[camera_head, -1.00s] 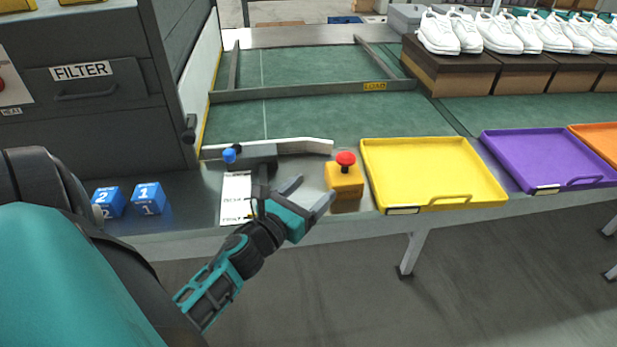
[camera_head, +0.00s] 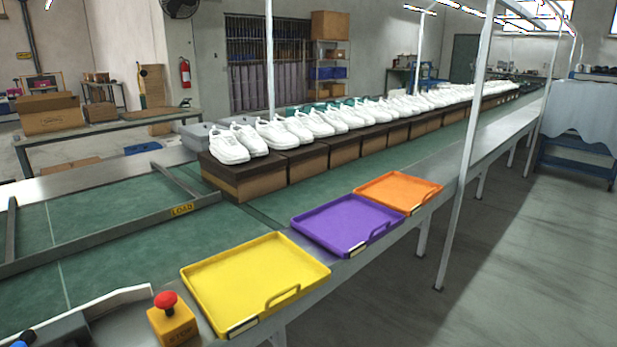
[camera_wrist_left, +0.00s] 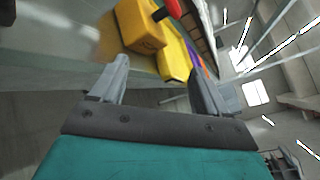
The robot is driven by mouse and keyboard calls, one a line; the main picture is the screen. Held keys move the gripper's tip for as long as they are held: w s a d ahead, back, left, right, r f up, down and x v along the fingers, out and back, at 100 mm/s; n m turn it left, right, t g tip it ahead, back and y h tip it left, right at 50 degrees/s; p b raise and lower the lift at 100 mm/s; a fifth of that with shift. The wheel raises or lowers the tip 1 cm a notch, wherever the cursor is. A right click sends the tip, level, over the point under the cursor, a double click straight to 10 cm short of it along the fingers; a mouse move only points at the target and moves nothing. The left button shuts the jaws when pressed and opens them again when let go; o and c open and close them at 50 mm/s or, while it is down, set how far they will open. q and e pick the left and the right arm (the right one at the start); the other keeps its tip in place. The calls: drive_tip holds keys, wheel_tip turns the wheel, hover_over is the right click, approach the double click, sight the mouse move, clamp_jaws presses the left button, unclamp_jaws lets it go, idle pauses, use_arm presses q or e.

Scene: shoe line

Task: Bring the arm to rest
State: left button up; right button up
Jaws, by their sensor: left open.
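My left gripper (camera_wrist_left: 158,88) shows in the left wrist view with its two grey fingers apart and nothing between them. Beyond the fingers in that view are the yellow stop-button box (camera_wrist_left: 138,27) and part of the yellow tray (camera_wrist_left: 174,62). The gripper appears apart from both. My right gripper is not in view.
A purple tray (camera_head: 325,240) and an orange tray (camera_head: 413,186) lie farther along the line's front edge. White shoes (camera_head: 228,146) stand on brown boxes along the green belt (camera_head: 110,253). A metal post (camera_head: 462,180) rises at the line's edge.

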use_arm(q)
drive_tip(key=s+d+f+n+g+h, duration=0.1)
drive_tip(key=s+d+f+n+g, duration=0.1)
drive_tip(key=n, duration=0.5)
drive_tip(key=s+d+f+n+g+h, duration=0.1)
drive_tip(key=s+d+f+n+g, duration=0.1)
drive_tip(key=s+d+f+n, duration=0.2)
drive_tip(key=s+d+f+n+g+h+p, duration=0.1)
drive_tip(key=s+d+f+n, duration=0.2)
drive_tip(key=d+n, duration=0.4)
drive_tip(key=n, duration=0.5)
drive_tip(key=shift+s+g+h, duration=0.3)
drive_tip(key=shift+g, duration=0.1)
